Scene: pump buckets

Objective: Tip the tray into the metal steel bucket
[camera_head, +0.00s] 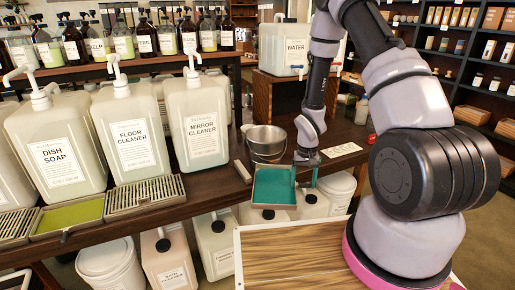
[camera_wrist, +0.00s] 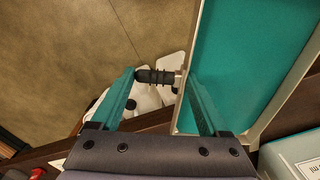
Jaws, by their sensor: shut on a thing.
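The tray (camera_head: 252,188) has a metal rim and a teal inside; whether that is liquid or a coating I cannot tell. It is in front of the counter edge and looks roughly level. My gripper (camera_head: 303,178) is at its right side, shut on the tray's dark ribbed knob. The tray also shows at the right of the wrist view (camera_wrist: 228,62), with the knob between my teal fingers (camera_wrist: 160,76). The metal steel bucket (camera_head: 266,144) stands upright on the counter behind the tray, with its handle hanging at the front. The bucket is out of the wrist view.
Large pump jugs, including mirror cleaner (camera_head: 200,115), stand left on the counter (camera_head: 200,203). Grated drip trays (camera_head: 146,195) and a green tray (camera_head: 70,215) lie before them. A water container (camera_head: 285,47) on a wooden stand is behind the bucket. White buckets and jugs sit below.

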